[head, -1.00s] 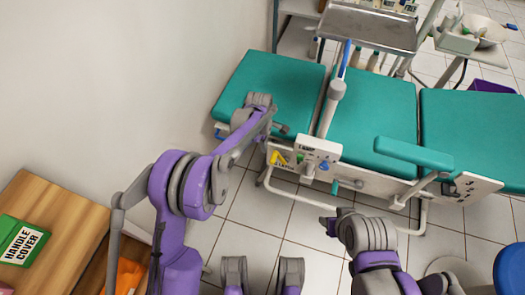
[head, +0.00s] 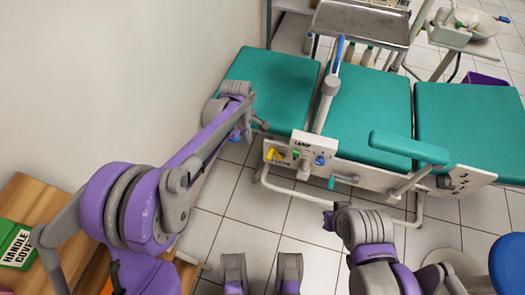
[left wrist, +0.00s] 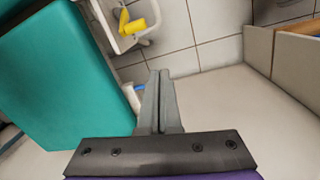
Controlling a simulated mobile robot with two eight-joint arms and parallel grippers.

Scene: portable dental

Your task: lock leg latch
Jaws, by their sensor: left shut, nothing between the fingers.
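My left gripper (head: 263,125) is at the left end of the teal dental chair (head: 272,90), by the edge of its leg cushion. In the left wrist view its fingers (left wrist: 160,100) are shut together with nothing between them. A blue part (head: 234,136) shows low at the chair's left end; a small blue and white part (left wrist: 138,88) shows beside my fingers in the left wrist view. A yellow lever (head: 275,155) sits in the white side frame, also seen in the left wrist view (left wrist: 132,25). I cannot tell which part is the leg latch. My right gripper (head: 328,218) is low in front of the chair.
A white control panel (head: 313,148) with a blue knob stands out from the chair's side, with a pole (head: 328,100) and metal tray (head: 360,22) above. A wall is at left. A wooden cabinet (head: 38,200) is lower left.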

